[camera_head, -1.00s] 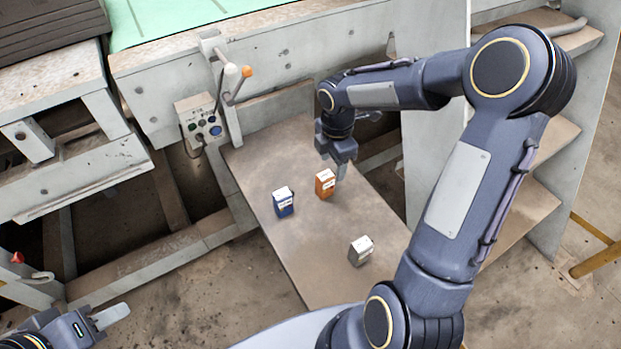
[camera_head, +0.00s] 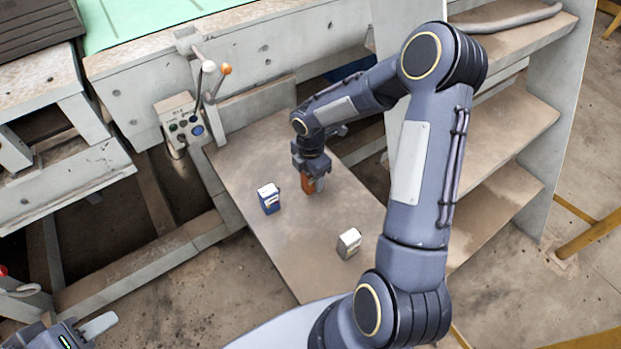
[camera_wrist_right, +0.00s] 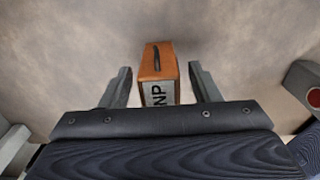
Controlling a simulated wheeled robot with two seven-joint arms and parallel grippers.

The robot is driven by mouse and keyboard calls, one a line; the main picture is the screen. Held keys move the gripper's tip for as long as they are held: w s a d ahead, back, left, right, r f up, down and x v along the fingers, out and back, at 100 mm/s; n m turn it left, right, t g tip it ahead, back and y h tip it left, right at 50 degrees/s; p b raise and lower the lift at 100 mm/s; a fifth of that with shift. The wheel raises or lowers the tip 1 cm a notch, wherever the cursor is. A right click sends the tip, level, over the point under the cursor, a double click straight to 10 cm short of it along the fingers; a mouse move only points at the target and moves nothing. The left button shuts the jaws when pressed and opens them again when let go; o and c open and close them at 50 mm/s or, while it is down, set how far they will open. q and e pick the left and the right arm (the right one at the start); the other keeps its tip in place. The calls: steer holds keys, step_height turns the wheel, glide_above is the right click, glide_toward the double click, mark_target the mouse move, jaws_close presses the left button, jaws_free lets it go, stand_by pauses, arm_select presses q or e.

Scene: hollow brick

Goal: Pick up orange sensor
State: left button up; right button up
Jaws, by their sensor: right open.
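The orange sensor (camera_head: 307,184) stands on the brown tabletop (camera_head: 290,255), partly hidden by my right gripper (camera_head: 313,181) in the head view. My right gripper (camera_wrist_right: 160,85) is open there, with one finger on each side of the sensor and a gap visible on both sides. My left gripper (camera_head: 95,328) is at the bottom left of the head view, far from the sensor; its jaws are not clearly shown.
A blue box (camera_head: 269,199) stands left of the orange sensor, and a white-grey box (camera_head: 349,243) stands nearer at the right. A control box with levers (camera_head: 182,122) is at the table's far left. Shelves (camera_head: 500,120) stand to the right.

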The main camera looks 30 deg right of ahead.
steer(key=c, duration=1.1)
steer(key=shift+r, duration=0.1)
